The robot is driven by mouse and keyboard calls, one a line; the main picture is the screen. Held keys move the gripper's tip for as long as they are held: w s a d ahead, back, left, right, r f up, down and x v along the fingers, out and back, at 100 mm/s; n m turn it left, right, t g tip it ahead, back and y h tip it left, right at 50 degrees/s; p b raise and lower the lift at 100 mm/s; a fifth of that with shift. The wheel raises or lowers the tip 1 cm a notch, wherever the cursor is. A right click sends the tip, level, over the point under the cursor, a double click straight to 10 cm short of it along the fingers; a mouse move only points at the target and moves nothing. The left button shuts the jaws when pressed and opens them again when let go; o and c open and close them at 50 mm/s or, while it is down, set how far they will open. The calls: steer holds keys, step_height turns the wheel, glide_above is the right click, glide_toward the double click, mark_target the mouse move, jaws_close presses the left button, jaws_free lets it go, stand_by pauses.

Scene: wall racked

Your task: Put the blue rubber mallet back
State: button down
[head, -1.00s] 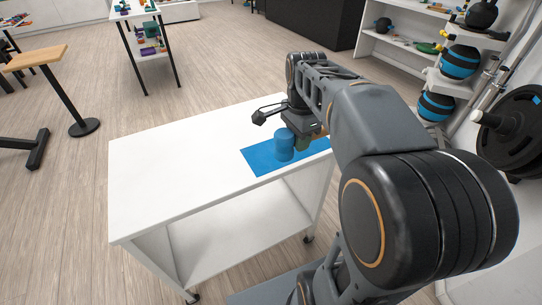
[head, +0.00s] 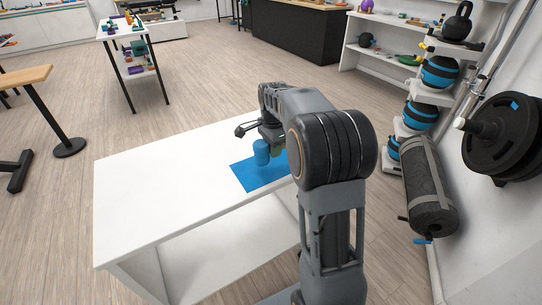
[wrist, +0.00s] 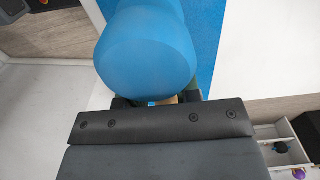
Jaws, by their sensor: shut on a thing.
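The blue rubber mallet (head: 261,153) shows its rounded blue head over the blue mat (head: 250,178) on the white table. My gripper (head: 276,158) is shut on it. In the wrist view the mallet head (wrist: 147,50) fills the top middle, just beyond the gripper (wrist: 160,101). A small piece of pale tan handle shows between the fingers; the rest of the handle is hidden. The blue mat (wrist: 201,30) lies behind the head. I cannot tell whether the mallet touches the mat.
The white table (head: 150,185) is otherwise bare to the left. On the right stand a wall shelf (head: 385,58), a rack with blue-black balls (head: 438,72), a dark rolled mat (head: 428,185) and weight plates (head: 500,135). Open wooden floor lies behind the table.

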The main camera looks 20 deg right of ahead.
mark_target(271, 164)
steer(key=shift+w+f, duration=0.35)
steer(key=shift+f, duration=0.1)
steer(key=shift+w+f, duration=0.15)
steer(key=shift+f, duration=0.65)
steer(key=shift+w+f, duration=0.1)
steer(key=shift+f, duration=0.65)
steer(key=c, duration=0.8)
jaws_free()
steer(key=shift+f, duration=0.2)
